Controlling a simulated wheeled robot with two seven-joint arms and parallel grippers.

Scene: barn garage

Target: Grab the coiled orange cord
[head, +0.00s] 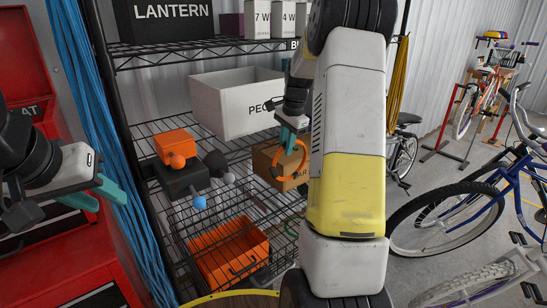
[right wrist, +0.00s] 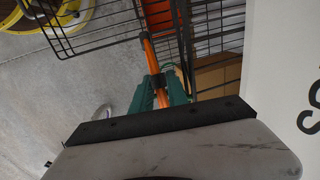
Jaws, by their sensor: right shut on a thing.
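The orange cord (head: 304,160) hangs as a loose loop in front of the wire shelf in the head view. My right gripper (head: 289,140) is shut on it at the loop's upper part. In the right wrist view the cord (right wrist: 149,53) runs as an orange strand between the teal fingers of the right gripper (right wrist: 161,88). Part of the loop is out of that view. My left gripper (head: 108,200) is empty at the left, with its teal fingers apart, in front of the red cabinet.
A wire shelf (head: 152,127) holds a white bin (head: 225,105), a cardboard box (head: 266,160) close behind the cord, and an orange bin (head: 228,252) in a wire basket. Bicycles (head: 455,218) stand at the right. A blue cord bundle (head: 100,120) hangs at the left.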

